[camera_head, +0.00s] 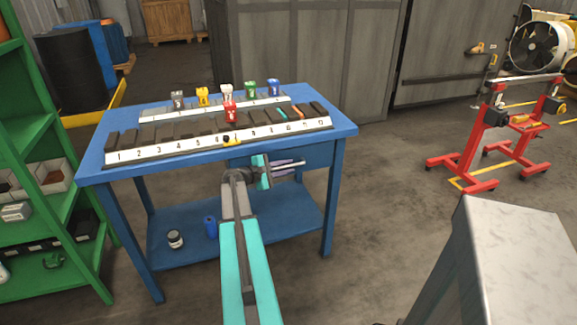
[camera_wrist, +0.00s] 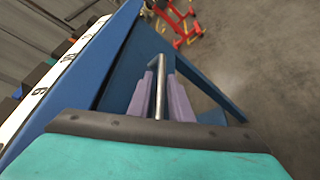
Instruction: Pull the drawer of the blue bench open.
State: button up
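The blue bench (camera_head: 346,130) stands in front of me. Its blue drawer (camera_head: 318,157) is under the top at the right and looks flush with the frame. The drawer has a thin metal bar handle (camera_head: 301,163), which also shows in the wrist view (camera_wrist: 158,90). My gripper (camera_head: 287,167) is at the drawer front, with its purple fingers on either side of the bar. In the wrist view, the fingers (camera_wrist: 161,92) run along the bar, close to it on both sides. Whether they touch it is unclear.
A numbered rack (camera_head: 165,149) with dark blocks and several coloured clips is on the bench top. Green shelving (camera_head: 88,245) is at the left, a red stand (camera_head: 510,150) at the right. Floor right of the bench is clear.

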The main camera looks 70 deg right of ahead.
jog(key=shift+s+d+f, duration=0.1)
jog(key=shift+s+d, duration=0.15)
jog(key=shift+d, duration=0.2)
grip_shut()
jog(key=shift+a, duration=0.2)
